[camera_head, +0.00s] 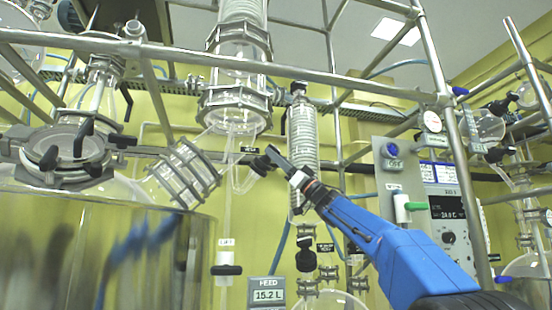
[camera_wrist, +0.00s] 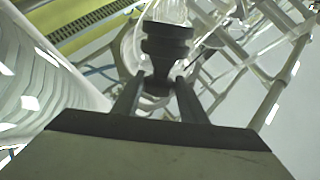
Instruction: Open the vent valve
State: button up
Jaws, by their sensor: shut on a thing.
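A black ribbed valve knob (camera_head: 261,166) sits on a slanted glass side arm (camera_head: 240,181) below the central glass column. A small dark label (camera_head: 250,149) is just above it, too small to read surely. My gripper (camera_head: 272,154) reaches up from the lower right to this knob. In the wrist view the knob (camera_wrist: 167,42) stands at the fingertips, and my gripper (camera_wrist: 157,86) is shut on its narrower lower part. The far side of the knob is hidden. How far the valve is turned cannot be told.
A coiled glass condenser (camera_head: 304,135) stands close to the right of my gripper. Metal frame rails (camera_head: 300,76) cross above it. A steel vessel (camera_head: 110,250) is at lower left. A control panel (camera_head: 440,200) stands at right, and a FEED display (camera_head: 267,294) is below.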

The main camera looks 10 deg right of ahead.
jog(key=n+g+y, duration=0.1)
jog(key=g, duration=0.1)
jog(key=n+g+y, duration=0.1)
jog(key=n, duration=0.1)
jog(key=shift+w+d+g, duration=0.15)
jog(key=shift+g, duration=0.25)
jog(key=shift+n+g, duration=0.3)
jog(key=shift+g, duration=0.1)
jog(key=o, duration=1.1)
jog(key=shift+c, duration=0.2)
jog(key=shift+d, duration=0.1)
jog(key=v, duration=1.2)
jog(key=shift+f, duration=0.1)
